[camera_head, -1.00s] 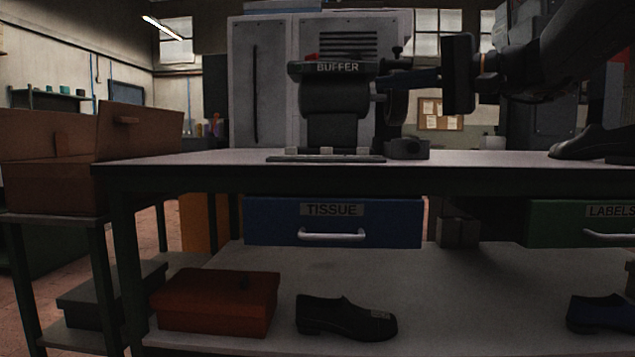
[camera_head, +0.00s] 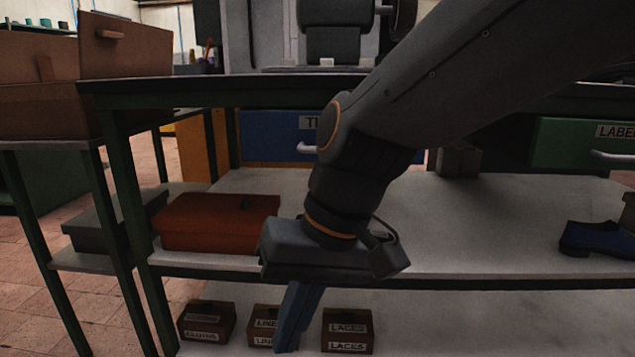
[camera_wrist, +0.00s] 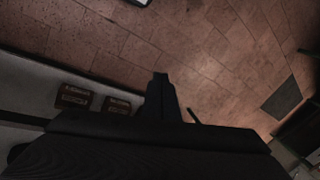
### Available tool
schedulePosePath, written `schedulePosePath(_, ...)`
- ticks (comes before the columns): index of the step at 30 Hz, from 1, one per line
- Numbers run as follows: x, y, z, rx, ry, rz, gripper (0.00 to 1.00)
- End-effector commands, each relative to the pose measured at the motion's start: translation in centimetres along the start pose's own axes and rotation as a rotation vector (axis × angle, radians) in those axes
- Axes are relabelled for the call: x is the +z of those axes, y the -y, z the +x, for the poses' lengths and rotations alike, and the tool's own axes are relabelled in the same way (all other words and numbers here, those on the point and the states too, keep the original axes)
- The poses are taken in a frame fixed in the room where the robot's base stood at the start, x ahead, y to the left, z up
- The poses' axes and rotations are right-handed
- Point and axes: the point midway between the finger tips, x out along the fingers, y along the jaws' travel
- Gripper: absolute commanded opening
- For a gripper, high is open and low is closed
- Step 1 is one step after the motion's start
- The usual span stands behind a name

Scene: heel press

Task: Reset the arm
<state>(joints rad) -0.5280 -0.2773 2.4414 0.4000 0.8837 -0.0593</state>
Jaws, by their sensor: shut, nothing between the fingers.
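My gripper (camera_head: 292,322) hangs in front of the bench in the head view, with its fingers together and pointing down. Nothing is held between them. The fingertips overlap the gap between two small boxes on the lowest level. In the wrist view the shut fingers (camera_wrist: 160,88) point out over the tiled floor. My forearm crosses the head view from the upper right and hides part of the blue tissue drawer (camera_head: 268,135) and of the middle shelf. The black shoe seen earlier on that shelf is not visible now.
On the middle shelf (camera_head: 480,235) are a red-orange box (camera_head: 217,222) and a blue shoe (camera_head: 597,240). Below stand labelled boxes: cloths (camera_head: 206,322), one partly hidden (camera_head: 264,320), and laces (camera_head: 347,331). A brown crate (camera_head: 50,95) stands left. Floor tiles (camera_wrist: 215,55) look clear.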

Motion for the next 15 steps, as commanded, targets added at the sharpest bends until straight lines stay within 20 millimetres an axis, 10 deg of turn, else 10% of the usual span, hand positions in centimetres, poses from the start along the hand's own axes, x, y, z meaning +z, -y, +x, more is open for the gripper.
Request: schedulePosePath(15, 5.1, -2.1, 3.4, 0.18, 0.043, -0.229, 0.0)
